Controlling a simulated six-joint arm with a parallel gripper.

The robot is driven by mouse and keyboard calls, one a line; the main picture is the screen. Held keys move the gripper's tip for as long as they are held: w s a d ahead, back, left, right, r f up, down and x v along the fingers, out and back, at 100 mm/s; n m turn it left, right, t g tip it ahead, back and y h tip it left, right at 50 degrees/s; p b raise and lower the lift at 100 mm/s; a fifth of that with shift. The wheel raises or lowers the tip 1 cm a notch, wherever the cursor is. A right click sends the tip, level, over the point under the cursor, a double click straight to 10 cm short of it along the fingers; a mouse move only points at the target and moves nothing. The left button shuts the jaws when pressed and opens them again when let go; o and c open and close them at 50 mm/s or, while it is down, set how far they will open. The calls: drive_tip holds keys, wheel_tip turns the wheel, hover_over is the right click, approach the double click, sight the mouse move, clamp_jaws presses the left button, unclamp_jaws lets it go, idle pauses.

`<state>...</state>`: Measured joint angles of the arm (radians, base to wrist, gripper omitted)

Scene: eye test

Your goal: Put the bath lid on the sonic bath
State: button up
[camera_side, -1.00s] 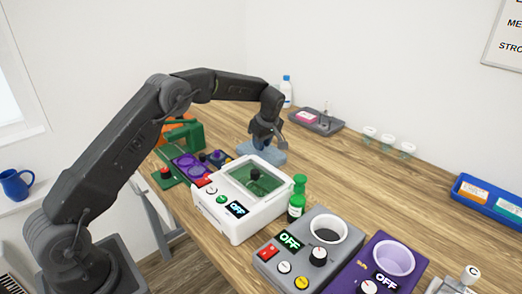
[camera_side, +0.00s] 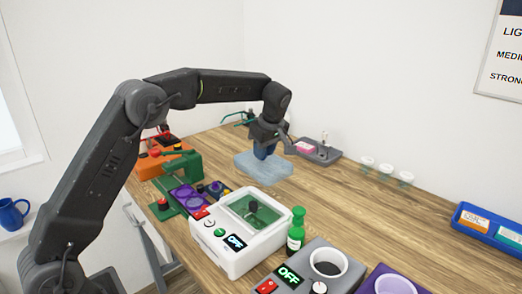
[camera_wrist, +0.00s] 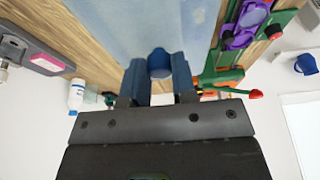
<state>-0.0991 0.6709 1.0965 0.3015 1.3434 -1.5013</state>
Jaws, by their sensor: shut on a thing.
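The bath lid (camera_side: 264,168) is a pale blue, see-through plate with a darker blue knob. My gripper (camera_side: 264,152) is shut on the knob, which shows between the fingers in the wrist view (camera_wrist: 160,63). The lid appears held level, a little above the table behind the sonic bath; the gap beneath it is hard to see. The sonic bath (camera_side: 226,253) is a white box with an open top, a lit display and a red switch. A dark object sits in its greenish basin.
A green bottle (camera_side: 296,231) stands close to the bath's right side. A grey device (camera_side: 318,262) is in front. Purple and green devices (camera_side: 186,196) stand left of the bath. A grey tray (camera_side: 318,152) lies behind to the right.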

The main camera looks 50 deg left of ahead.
drive_tip(key=s+d, duration=0.2)
drive_tip(key=s, duration=0.1)
drive_tip(key=s+d, duration=0.3)
drive_tip(key=s, duration=0.1)
drive_tip(key=s+d+r, duration=0.1)
drive_tip(key=s+d, duration=0.2)
drive_tip(key=s, duration=0.1)
drive_tip(key=shift+d, duration=0.2)
drive_tip(key=shift+f, duration=2.1)
drive_tip(key=shift+f, duration=0.3)
drive_tip(key=o, duration=1.3)
drive_tip(key=shift+o, duration=0.2)
wheel_tip(320, 180, up, 6)
